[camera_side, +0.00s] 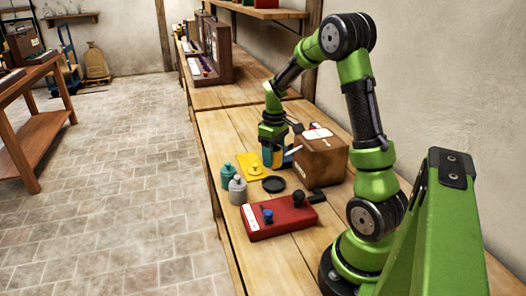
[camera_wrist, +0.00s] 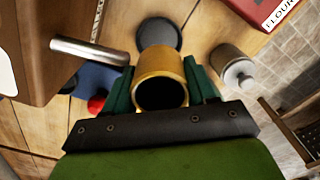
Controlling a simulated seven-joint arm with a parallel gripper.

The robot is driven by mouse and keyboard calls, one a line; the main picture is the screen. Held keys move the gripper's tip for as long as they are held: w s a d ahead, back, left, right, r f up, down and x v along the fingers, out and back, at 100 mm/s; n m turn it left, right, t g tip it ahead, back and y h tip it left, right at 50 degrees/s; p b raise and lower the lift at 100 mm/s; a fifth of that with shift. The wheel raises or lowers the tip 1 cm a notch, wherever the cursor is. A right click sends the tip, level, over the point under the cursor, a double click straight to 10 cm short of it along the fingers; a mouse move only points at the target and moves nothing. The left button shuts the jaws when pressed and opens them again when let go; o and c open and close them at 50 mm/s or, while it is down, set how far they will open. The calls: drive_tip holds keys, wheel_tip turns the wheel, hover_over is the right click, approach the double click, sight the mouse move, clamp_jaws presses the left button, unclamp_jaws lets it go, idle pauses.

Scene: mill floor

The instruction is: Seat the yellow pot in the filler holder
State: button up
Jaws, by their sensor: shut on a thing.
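The yellow pot (camera_wrist: 160,72) is between the two green fingers of my gripper (camera_wrist: 160,88), which is shut on it. In the wrist view I look into its dark open mouth. In the side view the pot (camera_side: 267,157) shows as a narrow yellow strip at my gripper (camera_side: 271,150), beside the brown filler box (camera_side: 322,160). A metal spout (camera_wrist: 88,52) sticks out of the box near the pot. A dark round dish (camera_side: 274,184) lies on the bench, apart from the pot; it also shows in the wrist view (camera_wrist: 160,34). I cannot tell whether it is the filler holder.
A teal pot (camera_side: 228,175) and a grey pot (camera_side: 238,191) stand near the bench's left edge. A yellow mat (camera_side: 243,163) holds a yellow knobbed piece. A red box (camera_side: 282,216) with knobs stands in front. A blue mat (camera_wrist: 98,76) with a red piece lies by the spout.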

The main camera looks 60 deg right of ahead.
drive_tip(key=shift+s+a+f+n, duration=0.15)
drive_tip(key=shift+s+f+n, duration=0.15)
drive_tip(key=shift+f+n, duration=0.15)
drive_tip(key=shift+w+f+n, duration=0.1)
drive_tip(key=shift+n, duration=0.35)
drive_tip(key=shift+f, duration=2.75)
drive_tip(key=shift+f, duration=0.45)
drive_tip(key=o, duration=1.2)
drive_tip(key=shift+r, duration=5.5)
